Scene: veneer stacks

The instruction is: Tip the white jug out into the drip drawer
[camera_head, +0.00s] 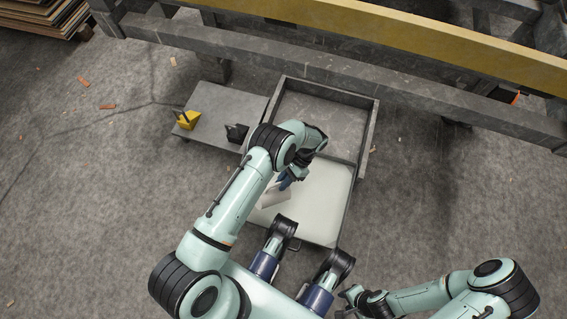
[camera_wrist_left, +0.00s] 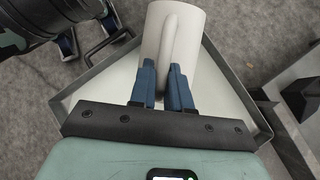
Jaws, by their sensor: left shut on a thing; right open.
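The white jug (camera_head: 274,196) hangs over the left side of the drip drawer (camera_head: 325,195), a shallow pale-floored tray with a dark rim. My left gripper (camera_head: 286,181) is shut on the jug's handle. In the left wrist view the blue fingertips (camera_wrist_left: 165,85) close on the handle of the jug (camera_wrist_left: 185,50), and the drawer's floor (camera_wrist_left: 222,110) shows behind. The jug looks tilted in the head view; its mouth and contents cannot be made out. My right gripper (camera_head: 350,303) is open and empty at the bottom, outside the drawer.
A grey open frame (camera_head: 322,112) adjoins the drawer's back. A grey shelf (camera_head: 222,97) to the left bears a yellow object (camera_head: 188,119) and a black object (camera_head: 237,132). A yellow beam (camera_head: 400,32) and grey rails cross behind. Floor at right is mostly clear.

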